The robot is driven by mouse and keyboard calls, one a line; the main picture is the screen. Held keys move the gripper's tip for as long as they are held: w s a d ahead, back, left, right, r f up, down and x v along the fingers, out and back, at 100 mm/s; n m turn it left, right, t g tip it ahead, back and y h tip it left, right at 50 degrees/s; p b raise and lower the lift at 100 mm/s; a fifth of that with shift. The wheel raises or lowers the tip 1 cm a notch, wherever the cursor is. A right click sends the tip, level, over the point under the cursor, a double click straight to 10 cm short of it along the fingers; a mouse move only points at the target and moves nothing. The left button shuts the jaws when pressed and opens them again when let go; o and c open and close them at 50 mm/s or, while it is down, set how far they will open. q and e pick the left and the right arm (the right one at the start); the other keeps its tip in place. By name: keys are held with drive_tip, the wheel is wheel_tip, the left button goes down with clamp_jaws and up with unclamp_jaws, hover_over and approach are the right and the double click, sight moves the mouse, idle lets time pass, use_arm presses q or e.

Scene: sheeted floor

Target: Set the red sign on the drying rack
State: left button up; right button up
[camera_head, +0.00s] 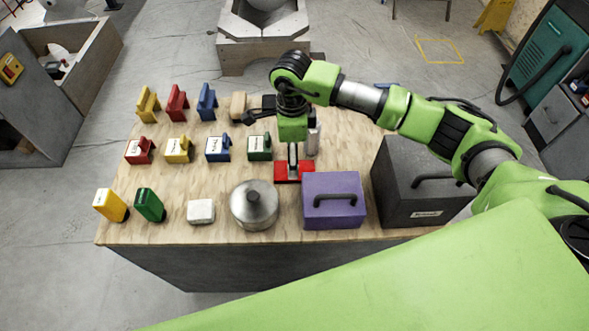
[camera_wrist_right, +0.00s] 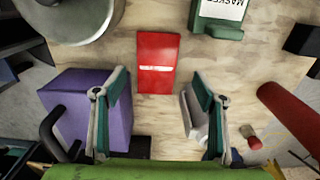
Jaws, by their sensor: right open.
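A flat red piece (camera_head: 288,176), likely the red sign, lies on the wooden table below my right gripper (camera_head: 293,160). In the right wrist view the red piece (camera_wrist_right: 158,52) shows a thin white line and lies beyond the open fingers (camera_wrist_right: 160,82), apart from them. My right gripper points down, its fingers spread with nothing held. A red folded stand (camera_head: 177,103) and a red labelled block (camera_head: 134,152) stand at the left. I cannot pick out a drying rack for certain. My left gripper is not in view.
A purple box (camera_head: 330,217) and a lidded metal pot (camera_head: 255,206) stand close in front of the red piece. A dark toolbox (camera_head: 398,205) is at the right. A green labelled block (camera_head: 259,148) is just left of my gripper. A pale object (camera_wrist_right: 190,118) stands near the right finger.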

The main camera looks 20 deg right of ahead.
sight(280, 167)
drive_tip(key=shift+s+a+f+p, duration=0.15)
drive_tip(key=shift+f+p, duration=0.1)
drive_tip(key=shift+f, duration=0.95)
drive_tip(key=shift+s+d+f+p, duration=0.1)
drive_tip(key=shift+f+p, duration=0.15)
drive_tip(key=shift+f, duration=0.9)
drive_tip(key=c, duration=1.2)
drive_tip(key=shift+r, duration=0.1)
